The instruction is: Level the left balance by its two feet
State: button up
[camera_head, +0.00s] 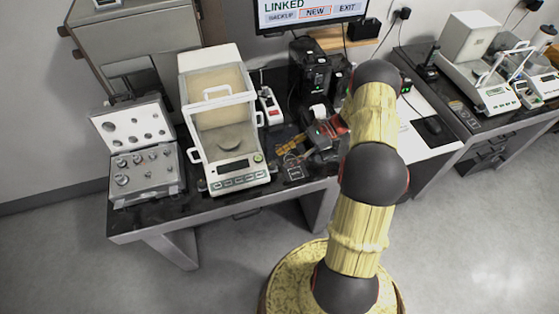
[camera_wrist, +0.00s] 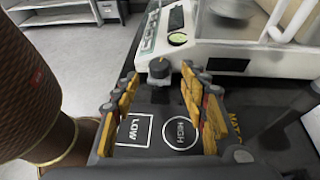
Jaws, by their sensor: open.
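The left balance (camera_head: 219,120), with a clear glass draft shield and a round pan, stands on the left dark table. In the wrist view its white base (camera_wrist: 245,52) fills the upper right. In the head view my gripper (camera_head: 283,151) is right of the balance, near table height. The other foot is not clear.
An open weight case (camera_head: 147,174) stands left of the balance. Another table with balances is right.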

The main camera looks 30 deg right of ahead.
jog(key=v, duration=0.8)
dwell(0.4)
